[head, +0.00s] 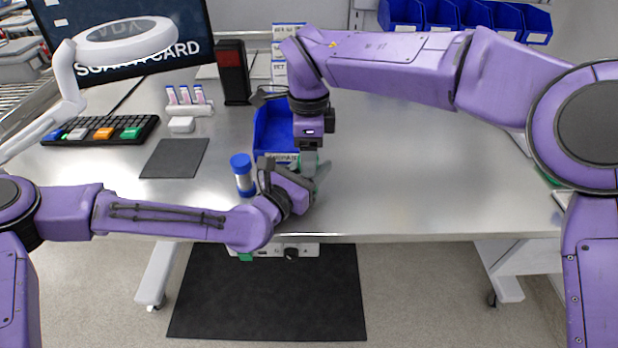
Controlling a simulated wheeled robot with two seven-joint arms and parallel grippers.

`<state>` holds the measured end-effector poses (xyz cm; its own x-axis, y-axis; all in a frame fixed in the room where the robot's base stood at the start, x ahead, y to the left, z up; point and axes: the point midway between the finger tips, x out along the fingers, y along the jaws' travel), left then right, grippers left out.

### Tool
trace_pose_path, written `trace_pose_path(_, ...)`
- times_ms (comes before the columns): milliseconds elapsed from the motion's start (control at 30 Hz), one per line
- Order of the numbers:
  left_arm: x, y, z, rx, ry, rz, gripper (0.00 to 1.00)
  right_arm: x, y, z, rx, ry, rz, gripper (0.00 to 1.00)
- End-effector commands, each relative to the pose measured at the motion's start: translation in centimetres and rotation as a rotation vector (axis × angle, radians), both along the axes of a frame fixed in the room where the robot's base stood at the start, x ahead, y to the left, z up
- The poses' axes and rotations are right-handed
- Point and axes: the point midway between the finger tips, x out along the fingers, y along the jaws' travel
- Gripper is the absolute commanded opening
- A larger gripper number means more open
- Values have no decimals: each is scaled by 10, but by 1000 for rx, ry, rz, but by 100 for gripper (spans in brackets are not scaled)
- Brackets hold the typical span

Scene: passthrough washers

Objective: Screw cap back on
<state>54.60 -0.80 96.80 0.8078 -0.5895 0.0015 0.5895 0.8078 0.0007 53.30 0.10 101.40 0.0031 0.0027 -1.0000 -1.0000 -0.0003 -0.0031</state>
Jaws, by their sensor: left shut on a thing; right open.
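My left gripper (319,180) is low over the table near its front edge, pointing right. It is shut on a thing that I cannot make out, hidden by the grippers. My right gripper (309,168) points straight down from above, right at the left gripper's fingers, and is open. A small green patch shows between the two grippers, too small to identify. A bottle with a blue cap (241,163) stands upright just left of the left gripper's wrist, apart from the fingers. I cannot see a separate loose cap.
A blue bin (272,132) stands right behind the grippers. A white rack (190,109) with several small capped vials, a dark mat (174,158) and a keyboard (100,130) are at left. The metal table (430,190) is clear at right. Blue bins (465,16) hang at the back.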

Motion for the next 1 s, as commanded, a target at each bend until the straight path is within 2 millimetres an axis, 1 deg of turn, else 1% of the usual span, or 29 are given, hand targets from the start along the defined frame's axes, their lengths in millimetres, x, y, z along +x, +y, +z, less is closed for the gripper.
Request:
trace_pose_path(33, -1, 0, -3, 3, 6, 0, 0, 0, 0, 0, 0, 0, 0, 54)
trace_pose_path(133, -1, 0, -4, 3, 6, -1, 0, 0, 0, 0, 0, 0, 0, 54)
trace_pose_path(167, -1, 0, -4, 3, 6, -1, 0, 0, 0, 0, 0, 0, 0, 48)
trace_pose_path(200, -1, 0, -4, 3, 6, -1, 0, 0, 0, 0, 0, 0, 0, 35)
trace_pose_path(267, -1, 0, -4, 3, 6, -1, 0, 0, 0, 0, 0, 1, 0, 15)
trace_pose_path(300, -1, 0, -4, 3, 7, -1, 0, 0, 0, 0, 0, 1, 0, 7)
trace_pose_path(467, -1, 0, -4, 3, 7, 0, 0, 0, 0, 0, 0, 1, -2, 7)
trace_pose_path(567, -1, 0, -4, 3, 8, 0, 0, 0, 0, 0, 0, 2, -61, 7)
trace_pose_path(667, -1, 0, -4, 3, 8, 0, 0, -1, 0, -1, 2, 5, -249, 7)
trace_pose_path(900, 0, 0, -4, 3, 8, 0, 0, -1, 0, -1, 1, 5, -948, 7)
trace_pose_path(1000, 0, 0, -4, 3, 8, 0, 0, -1, 0, -1, 2, 4, -1184, 7)
